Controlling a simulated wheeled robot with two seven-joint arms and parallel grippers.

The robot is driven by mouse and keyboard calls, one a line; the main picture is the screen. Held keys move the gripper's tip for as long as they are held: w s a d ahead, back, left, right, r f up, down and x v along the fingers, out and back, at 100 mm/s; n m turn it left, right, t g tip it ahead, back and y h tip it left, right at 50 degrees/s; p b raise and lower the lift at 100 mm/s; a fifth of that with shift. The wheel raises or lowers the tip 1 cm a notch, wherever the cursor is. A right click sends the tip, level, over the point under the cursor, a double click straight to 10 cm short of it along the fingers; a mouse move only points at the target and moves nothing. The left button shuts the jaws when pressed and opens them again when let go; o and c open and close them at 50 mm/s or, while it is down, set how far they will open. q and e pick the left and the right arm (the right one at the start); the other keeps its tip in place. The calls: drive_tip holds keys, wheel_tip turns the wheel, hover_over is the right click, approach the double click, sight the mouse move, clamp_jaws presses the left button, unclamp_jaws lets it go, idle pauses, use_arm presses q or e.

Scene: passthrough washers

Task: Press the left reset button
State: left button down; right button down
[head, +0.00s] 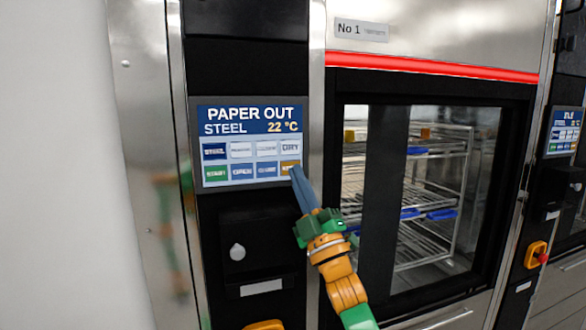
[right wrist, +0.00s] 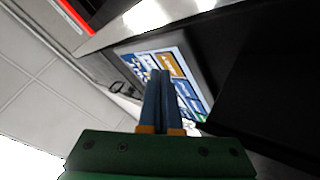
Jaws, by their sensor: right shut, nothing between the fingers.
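The left washer's control panel (head: 249,145) reads "PAPER OUT", "STEEL" and "22 °C" above two rows of buttons. An orange button (head: 288,167), its label too small to read surely, sits at the lower right corner of the panel. It also shows in the right wrist view (right wrist: 172,62). My right gripper (head: 296,172) is shut and empty, with its blue fingertips at the lower right edge of the orange button and partly over it. In the right wrist view the fingertips (right wrist: 160,73) point at the panel beside this button. I cannot tell whether they touch. My left gripper is out of view.
The washer's glass door (head: 470,150) with wire racks behind it stands right of the panel, under a red light strip (head: 430,67). A second panel (head: 565,131) is at the far right. A black compartment with a round knob (head: 238,252) is below the panel.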

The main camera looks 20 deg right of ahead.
drive_tip(key=shift+s+a+p, duration=0.25)
drive_tip(key=shift+s+p, duration=0.1)
drive_tip(key=shift+s, duration=0.15)
drive_tip(key=s+p, duration=0.1)
drive_tip(key=s, duration=0.2)
drive_tip(key=shift+s+d, duration=0.15)
drive_tip(key=shift+s, duration=0.2)
